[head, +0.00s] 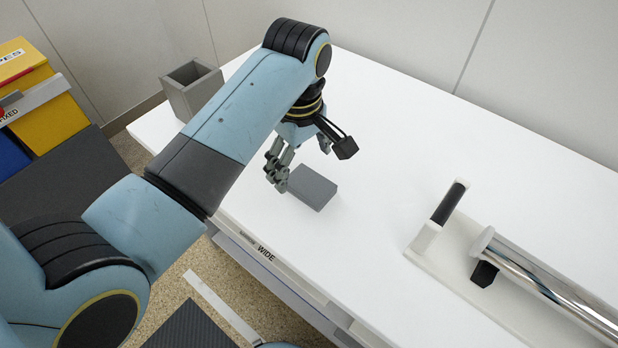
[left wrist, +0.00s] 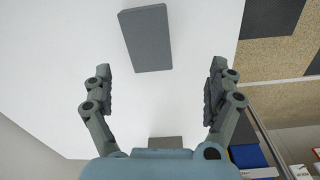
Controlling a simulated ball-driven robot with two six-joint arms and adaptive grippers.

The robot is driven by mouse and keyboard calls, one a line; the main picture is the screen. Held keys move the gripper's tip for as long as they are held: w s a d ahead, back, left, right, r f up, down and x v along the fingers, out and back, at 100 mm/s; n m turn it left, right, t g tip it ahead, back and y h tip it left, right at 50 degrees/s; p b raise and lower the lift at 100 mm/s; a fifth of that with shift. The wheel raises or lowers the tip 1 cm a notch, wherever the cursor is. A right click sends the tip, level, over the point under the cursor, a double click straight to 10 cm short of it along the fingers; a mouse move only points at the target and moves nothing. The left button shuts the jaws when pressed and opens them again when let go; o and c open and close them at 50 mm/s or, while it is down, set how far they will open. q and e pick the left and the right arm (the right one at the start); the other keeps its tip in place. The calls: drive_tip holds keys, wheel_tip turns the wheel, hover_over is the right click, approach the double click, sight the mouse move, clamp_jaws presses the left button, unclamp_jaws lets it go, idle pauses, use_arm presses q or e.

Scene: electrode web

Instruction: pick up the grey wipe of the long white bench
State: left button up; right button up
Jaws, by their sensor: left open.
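The grey wipe (head: 313,188) is a flat grey block lying on the long white bench (head: 390,130), close to its front edge. My left gripper (head: 300,163) is above the bench beside the wipe, its fingers apart and empty. In the left wrist view the wipe (left wrist: 146,38) lies on the white surface beyond the open fingertips (left wrist: 160,80), roughly between their lines and apart from them. The near finger slightly overlaps the wipe's left end in the head view; I cannot tell the exact height. My right gripper is not in view.
A grey open box (head: 192,92) stands at the bench's left end. A polished metal roller (head: 545,285) and a black-gripped handle (head: 449,204) sit on a white base at the right. Yellow and blue bins (head: 50,115) stand at far left. The bench behind the wipe is clear.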

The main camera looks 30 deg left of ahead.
sight(313, 186)
use_arm(q)
drive_tip(key=f, duration=0.2)
drive_tip(key=w+d+f+n, duration=0.1)
drive_tip(key=f, duration=0.2)
drive_tip(key=w+f+n, duration=0.1)
drive_tip(key=f, duration=0.2)
drive_tip(key=shift+d+f, duration=0.25)
drive_tip(key=shift+s, duration=0.1)
drive_tip(key=c, duration=1)
